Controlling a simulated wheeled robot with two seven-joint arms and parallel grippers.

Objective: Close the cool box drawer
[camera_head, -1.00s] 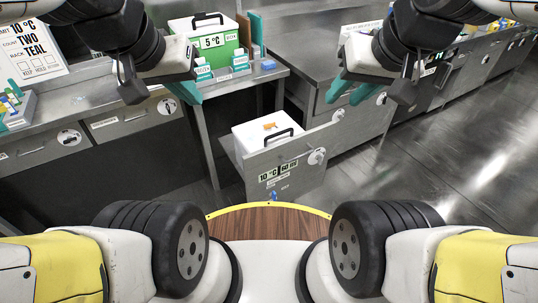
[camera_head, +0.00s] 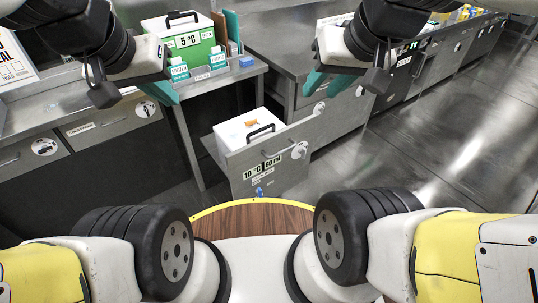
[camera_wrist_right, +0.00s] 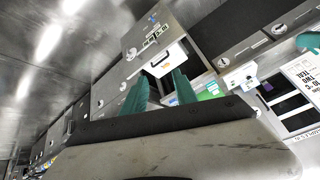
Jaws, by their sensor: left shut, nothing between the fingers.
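The cool box drawer (camera_head: 283,172) stands pulled out below the bench, its grey front labelled "10 °C" and "60 ml", with a handle and a round white sticker. A white cool box (camera_head: 232,132) with a black handle sits inside it. In the right wrist view the drawer front (camera_wrist_right: 133,40) and the white box (camera_wrist_right: 160,64) show beyond the fingers. My left gripper (camera_head: 168,94) is shut and empty, in front of the bench, up and left of the drawer. My right gripper (camera_head: 318,84) is above and right of the drawer, touching nothing; its teal fingers (camera_wrist_right: 158,92) are apart in the wrist view.
A green cool box (camera_head: 185,42) labelled "5 °C" stands on the left bench among small racks. Closed drawers (camera_head: 115,118) line the left bench. A steel counter with cabinets (camera_head: 335,128) runs to the right. The floor (camera_head: 440,140) on the right is clear.

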